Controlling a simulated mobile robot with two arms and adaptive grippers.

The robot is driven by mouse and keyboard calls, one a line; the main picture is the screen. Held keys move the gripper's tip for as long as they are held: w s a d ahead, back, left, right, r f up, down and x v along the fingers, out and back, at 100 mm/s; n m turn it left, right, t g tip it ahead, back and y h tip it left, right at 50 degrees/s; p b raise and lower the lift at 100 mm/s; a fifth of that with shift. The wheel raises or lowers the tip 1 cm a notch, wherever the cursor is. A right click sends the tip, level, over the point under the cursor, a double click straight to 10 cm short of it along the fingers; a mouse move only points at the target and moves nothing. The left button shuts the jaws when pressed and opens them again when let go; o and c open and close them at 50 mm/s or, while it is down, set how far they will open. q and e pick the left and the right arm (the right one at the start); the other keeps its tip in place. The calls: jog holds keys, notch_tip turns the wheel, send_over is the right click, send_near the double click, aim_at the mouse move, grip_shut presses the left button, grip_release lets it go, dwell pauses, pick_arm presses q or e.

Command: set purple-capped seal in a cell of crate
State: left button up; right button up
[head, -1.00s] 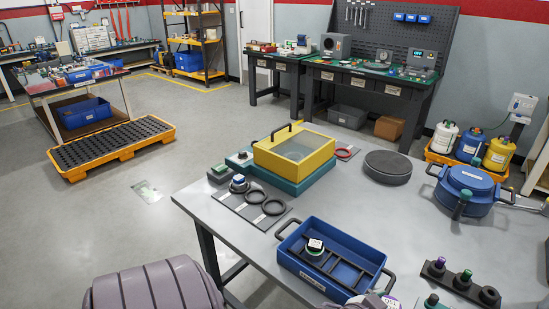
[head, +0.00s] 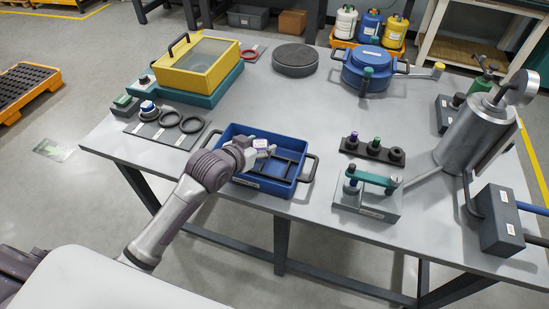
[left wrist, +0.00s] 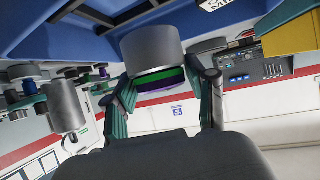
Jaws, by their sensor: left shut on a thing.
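My left gripper (head: 258,147) is over the blue crate (head: 280,187) in the head view, its arm coming in from the lower left. It is shut on the purple-capped seal (head: 262,143), whose pale labelled top shows there. In the left wrist view the seal (left wrist: 154,50) is a grey cylinder with green and purple bands, held between two teal-lined fingers (left wrist: 163,100). The crate (left wrist: 70,40) and its black dividers fill the top of that view. I cannot tell whether the seal touches the crate. My right gripper is not in view.
A black rack (head: 372,152) with purple- and green-topped pieces and a grey fixture (head: 367,205) with a teal bar stand right of the crate. A mat (head: 165,133) with black rings lies left. A yellow-lidded box (head: 200,65) stands behind. The grey table (head: 290,110) is clear beyond the crate.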

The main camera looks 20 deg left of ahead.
pick_arm(q)
jog(key=w+d+f, duration=0.2)
jog(key=d, duration=0.1)
jog(key=shift+w+d+f, duration=0.2)
jog(key=shift+d+f, duration=0.05)
jog(key=shift+d, duration=0.05)
jog(key=shift+f, duration=1.95)
jog(key=shift+f, duration=0.15)
jog(key=o, duration=1.5)
jog(key=shift+s, duration=0.1)
jog(key=shift+c, duration=0.2)
jog(key=v, duration=1.2)
